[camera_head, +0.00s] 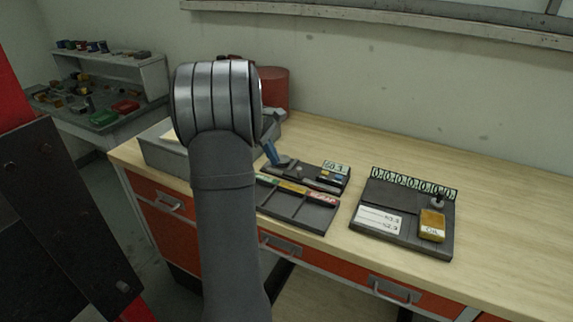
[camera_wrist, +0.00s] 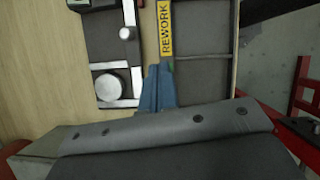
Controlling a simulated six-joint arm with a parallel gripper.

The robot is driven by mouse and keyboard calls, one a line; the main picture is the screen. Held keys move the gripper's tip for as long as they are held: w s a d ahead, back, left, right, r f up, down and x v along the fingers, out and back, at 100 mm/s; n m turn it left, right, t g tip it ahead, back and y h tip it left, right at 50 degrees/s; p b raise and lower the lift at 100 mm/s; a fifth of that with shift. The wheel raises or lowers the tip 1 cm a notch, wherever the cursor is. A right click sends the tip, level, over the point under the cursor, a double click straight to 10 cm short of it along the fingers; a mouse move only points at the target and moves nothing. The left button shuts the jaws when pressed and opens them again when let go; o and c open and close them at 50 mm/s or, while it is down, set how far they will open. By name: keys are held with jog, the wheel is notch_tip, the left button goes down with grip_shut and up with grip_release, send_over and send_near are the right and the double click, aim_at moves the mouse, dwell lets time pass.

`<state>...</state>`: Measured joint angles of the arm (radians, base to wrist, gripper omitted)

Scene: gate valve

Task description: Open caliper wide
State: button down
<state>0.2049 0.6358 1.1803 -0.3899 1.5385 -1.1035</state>
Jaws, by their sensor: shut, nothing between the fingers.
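The caliper (camera_wrist: 132,60) shows in the wrist view as a pale metal bar along the right side of a dark board (camera_wrist: 103,45). A small round knob (camera_wrist: 125,33) sits on an arm partway along it, and a metal crosspiece lies at its lower end. A round metal disc (camera_wrist: 110,87) lies between the arm and the crosspiece. In the head view the board (camera_head: 335,168) carries a "60.3" display (camera_head: 335,167); my arm hides part of this area. My gripper (camera_head: 268,147) has blue fingers, shut and empty. In the wrist view the fingertips (camera_wrist: 158,68) are beside the caliper, by the yellow REWORK label (camera_wrist: 165,28).
A divided tray (camera_head: 310,214) with coloured labels lies in front of the caliper board. Another board (camera_head: 400,236) with number dials and a yellow block (camera_head: 432,224) is to the right. A grey box (camera_head: 165,158) and a red cylinder (camera_head: 274,88) stand behind. The right bench is clear.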

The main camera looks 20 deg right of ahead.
jog(key=w+a+r+n+h, duration=0.3)
jog(key=w+a+h, duration=0.1)
jog(key=a, duration=0.2)
send_near(297, 173)
jog(key=f, duration=0.1)
jog(key=a+f, duration=0.1)
jog(key=f, duration=0.1)
jog(key=shift+w+a+f+h, duration=0.1)
jog(key=shift+w+f+h, duration=0.05)
jog(key=shift+f+h, duration=0.15)
jog(key=d, duration=0.2)
jog(key=s+d+f, duration=0.1)
jog(key=shift+d+t, duration=0.2)
jog(key=shift+t, duration=0.1)
jog(key=shift+s+d, duration=0.2)
jog(key=shift+d, duration=0.35)
